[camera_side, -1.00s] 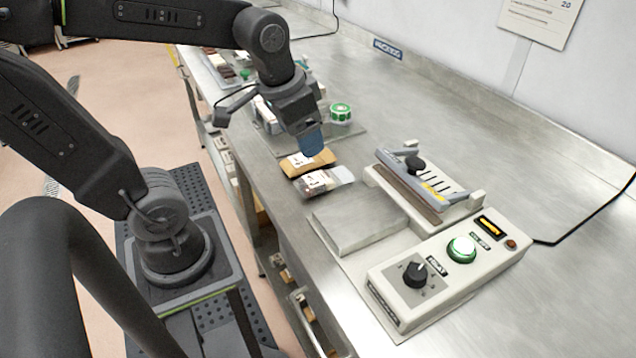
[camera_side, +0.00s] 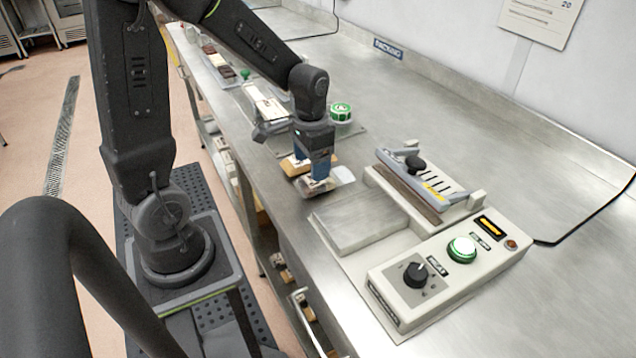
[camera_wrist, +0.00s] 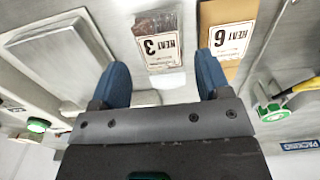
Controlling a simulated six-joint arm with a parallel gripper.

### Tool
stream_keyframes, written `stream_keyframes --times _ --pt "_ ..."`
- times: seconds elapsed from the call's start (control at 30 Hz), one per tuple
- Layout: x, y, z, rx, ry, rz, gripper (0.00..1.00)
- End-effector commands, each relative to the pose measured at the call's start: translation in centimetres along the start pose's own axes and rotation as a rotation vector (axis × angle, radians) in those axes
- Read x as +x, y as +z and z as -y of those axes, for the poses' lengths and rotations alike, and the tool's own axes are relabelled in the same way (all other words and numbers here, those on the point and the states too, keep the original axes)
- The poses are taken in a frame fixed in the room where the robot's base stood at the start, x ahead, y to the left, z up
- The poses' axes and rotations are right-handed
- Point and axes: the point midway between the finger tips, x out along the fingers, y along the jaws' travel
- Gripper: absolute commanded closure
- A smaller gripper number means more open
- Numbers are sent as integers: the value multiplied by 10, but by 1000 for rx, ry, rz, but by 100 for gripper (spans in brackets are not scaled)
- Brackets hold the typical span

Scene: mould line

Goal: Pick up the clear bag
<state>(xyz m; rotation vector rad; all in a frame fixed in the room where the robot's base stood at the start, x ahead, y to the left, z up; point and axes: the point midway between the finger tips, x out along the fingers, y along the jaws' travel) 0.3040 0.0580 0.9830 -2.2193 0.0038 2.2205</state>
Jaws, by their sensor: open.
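The clear bag (camera_side: 343,175) lies flat on the steel bench, partly hidden by my gripper in the side view. In the wrist view the clear bag (camera_wrist: 168,80) shows brown contents and a white label reading HEAT 3. My gripper (camera_side: 319,180) points down right over it, with its blue fingers apart. In the wrist view my gripper (camera_wrist: 164,78) has one finger on each side of the bag. I cannot tell whether the fingers touch it.
A tan bag (camera_wrist: 228,50) labelled HEAT 6 lies close beside the clear bag, near one finger. A metal plate (camera_side: 358,220) and a sealer (camera_side: 420,185) with a control box (camera_side: 450,270) stand to the right. A green tape roll (camera_side: 341,112) is behind.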

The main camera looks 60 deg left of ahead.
Motion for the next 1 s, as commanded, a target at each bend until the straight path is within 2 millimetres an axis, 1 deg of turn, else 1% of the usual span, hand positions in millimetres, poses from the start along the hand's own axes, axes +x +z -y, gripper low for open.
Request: stream_keyframes --times 0.17,0.3,0.4,0.5,0.77,0.87,1.0 --pt "12 2 0 0 1 3 30" --pt "32 9 -1 -1 2 6 30" --pt "46 9 -1 -1 2 4 30" --pt "55 9 -1 -1 1 3 30" --pt "57 9 -1 0 -1 -1 30" --pt "57 9 -1 0 -1 -1 37" --pt "57 8 -1 0 -1 -1 51"
